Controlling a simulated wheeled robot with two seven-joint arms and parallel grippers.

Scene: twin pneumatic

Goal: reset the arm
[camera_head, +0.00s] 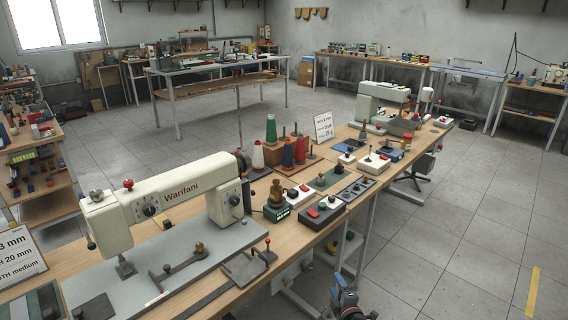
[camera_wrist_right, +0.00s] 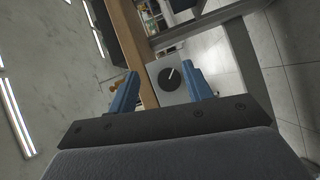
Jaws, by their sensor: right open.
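My right gripper (camera_head: 345,302) shows at the bottom of the head view, in front of the workbench's front edge and over the floor. In the right wrist view my right gripper (camera_wrist_right: 162,74) has its two blue fingers spread wide, with nothing held between them. A grey box with a black dial (camera_wrist_right: 172,78) shows beyond the gap between the fingers, apart from them. The dial carries a white pointer line. My left gripper is in neither view.
The long wooden workbench (camera_head: 213,292) holds a cream sewing machine (camera_head: 170,195), thread cones (camera_head: 271,130), and control boxes with buttons (camera_head: 326,208). A second machine (camera_head: 383,100) stands farther along.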

